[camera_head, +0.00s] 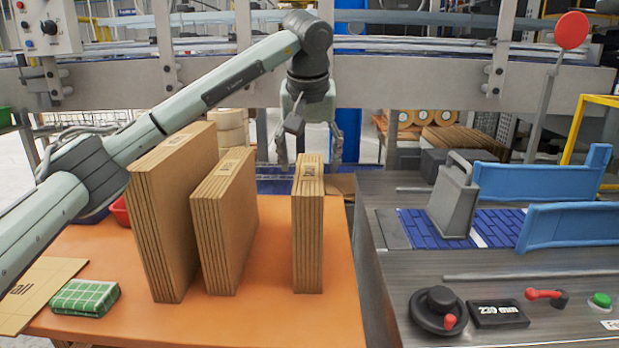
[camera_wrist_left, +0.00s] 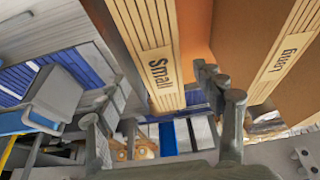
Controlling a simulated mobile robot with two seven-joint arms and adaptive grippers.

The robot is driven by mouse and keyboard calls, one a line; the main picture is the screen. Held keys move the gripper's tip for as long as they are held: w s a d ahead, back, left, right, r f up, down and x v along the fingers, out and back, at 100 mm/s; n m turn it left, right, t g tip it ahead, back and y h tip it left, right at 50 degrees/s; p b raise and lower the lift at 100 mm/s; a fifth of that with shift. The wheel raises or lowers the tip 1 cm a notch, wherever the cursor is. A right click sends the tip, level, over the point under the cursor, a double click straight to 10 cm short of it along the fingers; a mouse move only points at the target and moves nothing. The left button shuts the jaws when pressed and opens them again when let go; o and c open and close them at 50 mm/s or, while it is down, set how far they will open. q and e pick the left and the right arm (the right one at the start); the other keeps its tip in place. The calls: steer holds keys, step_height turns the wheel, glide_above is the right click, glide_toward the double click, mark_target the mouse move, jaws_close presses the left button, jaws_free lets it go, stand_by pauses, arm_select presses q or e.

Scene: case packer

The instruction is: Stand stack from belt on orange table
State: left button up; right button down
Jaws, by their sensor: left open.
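Three upright stacks of brown cardboard stand on the orange table (camera_head: 270,318): a tall one (camera_head: 185,190) at left, a middle one (camera_head: 240,215), and a narrow one (camera_head: 308,240) at right. My right gripper is out of view.
A green checked bundle (camera_head: 86,297) and a flat cardboard sheet (camera_head: 38,292) lie at the table's front left. A grey guide block (camera_head: 453,205) and blue rails (camera_head: 570,226) stand at the belt. The table is clear right of the narrow stack.

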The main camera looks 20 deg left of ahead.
arm_select(q)
steer(key=v, duration=0.6)
steer(key=shift+s+r, duration=0.2)
steer(key=shift+r, duration=0.1)
stand_by(1.0)
